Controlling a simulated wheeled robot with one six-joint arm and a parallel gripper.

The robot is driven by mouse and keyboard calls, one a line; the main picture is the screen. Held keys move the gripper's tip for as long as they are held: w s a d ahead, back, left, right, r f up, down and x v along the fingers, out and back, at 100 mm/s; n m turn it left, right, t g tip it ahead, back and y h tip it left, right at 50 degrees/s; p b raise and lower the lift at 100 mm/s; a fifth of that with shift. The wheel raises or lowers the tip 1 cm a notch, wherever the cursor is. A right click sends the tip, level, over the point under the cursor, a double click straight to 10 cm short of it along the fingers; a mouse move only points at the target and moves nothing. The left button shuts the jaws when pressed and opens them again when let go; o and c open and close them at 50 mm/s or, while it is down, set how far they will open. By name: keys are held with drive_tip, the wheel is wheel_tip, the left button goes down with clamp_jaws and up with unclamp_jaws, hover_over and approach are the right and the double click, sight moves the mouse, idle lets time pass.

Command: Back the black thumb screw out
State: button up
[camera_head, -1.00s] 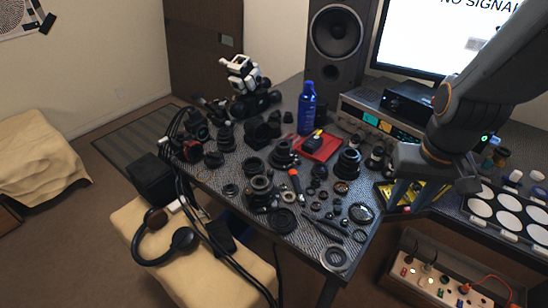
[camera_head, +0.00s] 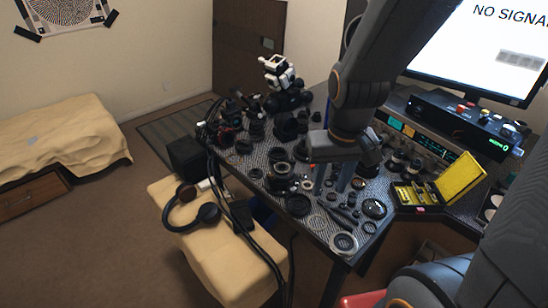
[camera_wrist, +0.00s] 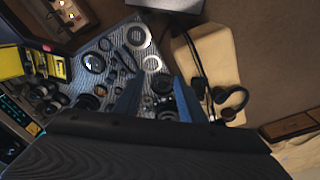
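My gripper (camera_head: 334,184) is open and empty above the front middle of the table, fingers pointing down. In the wrist view its two blue-grey fingers (camera_wrist: 158,102) stand well apart. Black lens parts lie on the table (camera_head: 318,226) around and below it. A lens assembly (camera_head: 280,174) stands just left of the fingers; a dark lens part (camera_wrist: 161,84) also shows between them in the wrist view. I cannot pick out the black thumb screw; it is too small or hidden.
A yellow open case (camera_head: 428,193) lies right of the gripper. Rings (camera_head: 344,243) and small parts crowd the table's front. A camera on a stand (camera_head: 284,92) is at the back left. Black cables hang over a cushioned bench (camera_head: 220,250) with headphones (camera_head: 195,209). A monitor (camera_head: 478,48) stands behind.

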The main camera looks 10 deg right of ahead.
drive_tip(key=w+f+m+g+y+p, duration=0.15)
drive_tip(key=w+m, duration=0.45)
drive_tip(key=w, duration=1)
drive_tip(key=m+g+y, duration=0.2)
drive_tip(key=m, duration=0.4)
approach(294, 160)
drive_tip(key=shift+y, duration=0.25)
drive_tip(key=shift+p+x, duration=2)
drive_tip(key=shift+x, duration=1.8)
drive_tip(key=shift+w+d+f, duration=0.1)
drive_tip(key=shift+w+d, duration=0.05)
drive_tip(key=shift+d, duration=0.05)
clamp_jaws()
